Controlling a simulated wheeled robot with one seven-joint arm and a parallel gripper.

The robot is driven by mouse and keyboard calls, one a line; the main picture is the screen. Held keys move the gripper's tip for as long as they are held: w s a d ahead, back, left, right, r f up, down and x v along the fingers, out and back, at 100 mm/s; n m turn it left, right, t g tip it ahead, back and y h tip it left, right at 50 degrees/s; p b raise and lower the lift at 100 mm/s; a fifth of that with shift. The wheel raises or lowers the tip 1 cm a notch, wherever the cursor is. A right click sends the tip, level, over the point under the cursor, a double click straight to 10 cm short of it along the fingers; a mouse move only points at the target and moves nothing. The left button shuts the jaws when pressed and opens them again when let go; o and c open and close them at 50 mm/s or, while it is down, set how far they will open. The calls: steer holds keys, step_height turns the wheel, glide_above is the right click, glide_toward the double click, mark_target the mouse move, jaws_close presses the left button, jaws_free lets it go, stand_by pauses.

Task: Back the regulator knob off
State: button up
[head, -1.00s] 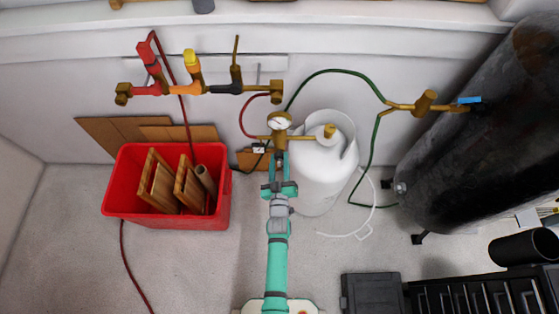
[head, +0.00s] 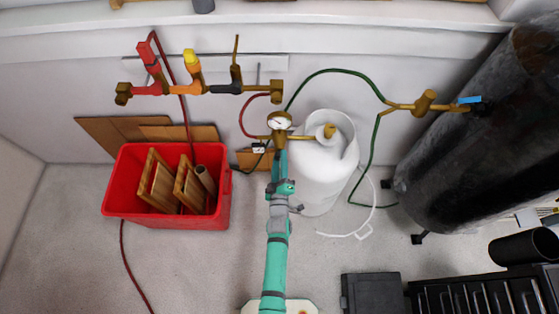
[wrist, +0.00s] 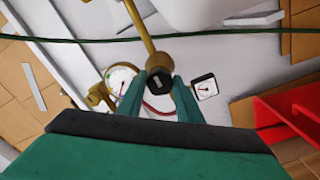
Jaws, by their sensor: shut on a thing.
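The brass regulator (head: 280,133) sits beside the white gas cylinder's valve, with a round white gauge (head: 279,121) on top. My gripper (head: 279,156) reaches up to its underside from below. In the wrist view the dark regulator knob (wrist: 158,90), with a grey mark on its face, lies between the two teal fingers of my gripper (wrist: 159,96), which are shut on it. The round gauge (wrist: 121,80) with a red needle is left of the knob, and a small square gauge (wrist: 204,87) is to the right. In the head view the fingers hide the knob.
The white cylinder (head: 318,180) stands close right of my gripper. A red bin (head: 120,195) holding wooden pieces is to the left. A green hose (head: 335,71) and a red hose (head: 242,115) run near the regulator. A large dark tank (head: 460,150) stands far right.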

stand_by(0.4)
steer(key=o, duration=1)
steer(key=shift+o, duration=0.2)
steer(key=s, duration=1.1)
steer(key=s+a+r+m+g, duration=0.1)
steer(key=s+r+m, duration=0.2)
steer(key=s, duration=0.5)
steer(key=s+r+m, duration=0.3)
steer(key=s, duration=0.5)
steer(key=s+r+m+g, duration=0.1)
steer(key=s+r+m, duration=0.4)
steer(key=s+r, duration=0.6)
step_height(320, 180, up, 2)
steer(key=shift+d+r+g, duration=0.25)
steer(key=shift+d+g, duration=0.05)
steer(key=shift+d, duration=0.15)
